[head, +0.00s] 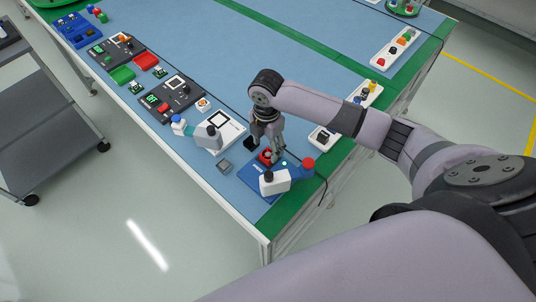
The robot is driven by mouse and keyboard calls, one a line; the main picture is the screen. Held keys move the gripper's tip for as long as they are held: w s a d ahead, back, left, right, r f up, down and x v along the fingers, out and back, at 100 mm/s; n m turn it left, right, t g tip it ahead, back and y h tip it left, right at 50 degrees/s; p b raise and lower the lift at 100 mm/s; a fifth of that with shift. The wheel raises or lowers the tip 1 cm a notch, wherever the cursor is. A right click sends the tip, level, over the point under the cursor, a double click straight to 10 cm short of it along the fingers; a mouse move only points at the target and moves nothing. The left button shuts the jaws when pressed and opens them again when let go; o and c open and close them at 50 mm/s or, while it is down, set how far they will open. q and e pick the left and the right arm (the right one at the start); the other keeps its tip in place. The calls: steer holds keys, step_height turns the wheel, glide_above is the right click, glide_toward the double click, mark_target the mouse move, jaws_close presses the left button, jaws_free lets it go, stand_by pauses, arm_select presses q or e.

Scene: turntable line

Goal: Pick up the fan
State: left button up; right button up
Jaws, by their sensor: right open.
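I cannot single out the fan with certainty. A small dark grey square part (224,167) lies flat on the blue table mat, left of my right gripper. A small black square part (250,144) shows just beside the gripper's left side. My right gripper (268,150) points down, open, over the far end of a blue base plate (256,183). A red and dark part (265,157) shows right below its fingers; whether they touch it cannot be told. My left gripper is not in view.
On the blue plate stands a white device (275,182) with a blue arm and red end. A similar grey-white device (207,139) with a blue end stands by a white board (222,131). Black panels (171,98) lie farther left. The mat's middle is clear.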

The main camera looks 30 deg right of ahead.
mark_target(267, 154)
step_height(267, 154, down, 5)
steer(key=shift+w+d+f+p, duration=0.1)
steer(key=shift+w+d+p, duration=0.05)
steer(key=shift+p, duration=0.4)
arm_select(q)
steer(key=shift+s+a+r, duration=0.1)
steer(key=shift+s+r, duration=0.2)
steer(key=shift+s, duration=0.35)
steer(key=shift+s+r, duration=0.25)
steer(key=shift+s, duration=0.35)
arm_select(e)
steer(key=shift+c, duration=0.2)
steer(key=c, duration=0.5)
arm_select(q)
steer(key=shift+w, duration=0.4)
arm_select(e)
steer(key=c, duration=0.7)
steer(key=shift+o, duration=0.2)
